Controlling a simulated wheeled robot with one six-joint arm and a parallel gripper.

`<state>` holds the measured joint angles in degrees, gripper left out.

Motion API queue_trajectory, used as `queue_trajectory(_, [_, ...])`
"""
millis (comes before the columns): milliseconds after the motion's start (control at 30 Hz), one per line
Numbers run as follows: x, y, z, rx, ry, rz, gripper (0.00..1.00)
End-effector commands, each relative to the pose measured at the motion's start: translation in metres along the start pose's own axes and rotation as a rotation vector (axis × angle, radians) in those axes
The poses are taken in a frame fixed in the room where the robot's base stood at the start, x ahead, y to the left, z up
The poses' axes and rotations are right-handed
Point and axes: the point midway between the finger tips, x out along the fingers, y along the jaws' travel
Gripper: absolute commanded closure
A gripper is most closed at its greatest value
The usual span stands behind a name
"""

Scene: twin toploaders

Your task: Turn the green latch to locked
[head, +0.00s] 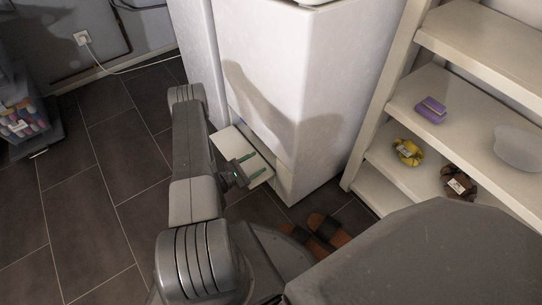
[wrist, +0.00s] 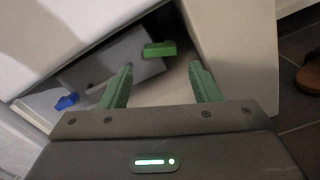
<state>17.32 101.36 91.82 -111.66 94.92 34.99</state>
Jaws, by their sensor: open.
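The green latch (wrist: 160,50) is a small bright green bar on a grey part inside a low opening of the white machine. It lies just beyond my gripper (wrist: 161,65) in the wrist view, roughly centred between the two green fingertips. My gripper is open and empty, with a gap visible between it and the latch. In the head view my gripper (head: 261,163) is low at the machine's base, over a pale open flap (head: 229,146). The latch cannot be made out in the head view.
A blue piece (wrist: 67,102) sits left of the latch. The white machine (head: 290,90) rises above the opening. A shelf (head: 455,95) stands at right, with brown sandals (head: 327,229) on the floor near its foot. Dark tiled floor at left is mostly clear.

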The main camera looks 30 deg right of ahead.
Motion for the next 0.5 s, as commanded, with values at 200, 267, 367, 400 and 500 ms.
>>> queue_trajectory(200, [0.036, -0.001, -0.002, 0.003, -0.002, -0.003, 0.44])
queue_trajectory(267, [0.045, -0.001, -0.002, 0.002, -0.002, -0.004, 0.44])
queue_trajectory(367, [0.058, -0.001, -0.002, 0.002, -0.002, -0.002, 0.44])
queue_trajectory(400, [0.063, -0.001, -0.001, 0.002, -0.003, -0.003, 0.44])
queue_trajectory(500, [0.072, 0.000, -0.001, 0.002, -0.002, -0.001, 0.44])
